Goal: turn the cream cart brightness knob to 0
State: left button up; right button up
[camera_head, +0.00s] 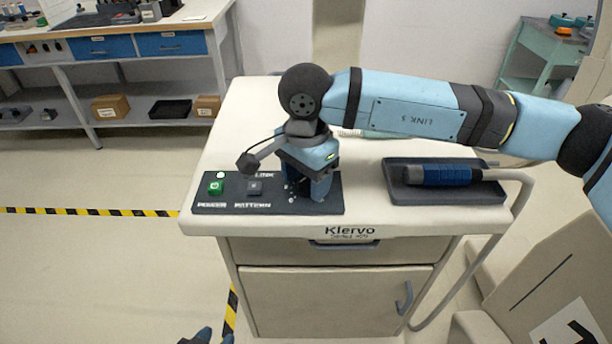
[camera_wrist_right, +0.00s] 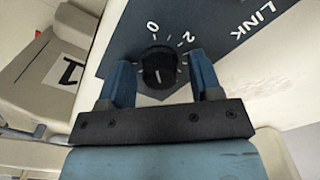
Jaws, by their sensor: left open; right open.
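The cream cart (camera_head: 245,136) stands in front of me with a dark control panel (camera_head: 228,205) on its top. A round black knob (camera_wrist_right: 158,68) shows in the right wrist view, with "0" and "2" printed beyond it. A short white line is on its face; I cannot tell which end is the pointer. My right gripper (camera_wrist_right: 162,78) is open, with one blue finger on each side of the knob; contact is unclear. In the head view the right gripper (camera_head: 312,188) hides the knob. My left gripper (camera_head: 214,337) is open at the bottom edge, away from the cart.
The panel also carries a green button (camera_head: 215,187) and a dark square switch (camera_head: 254,187). A dark tray (camera_head: 450,193) with a blue-handled tool (camera_head: 440,174) lies on the cart's right. A workbench (camera_head: 125,45) stands at the back left. Floor left of the cart is clear.

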aim_at(306, 178)
notch_tip(306, 178, up, 14)
jog(key=shift+p, duration=0.45)
jog(key=shift+f, duration=0.1)
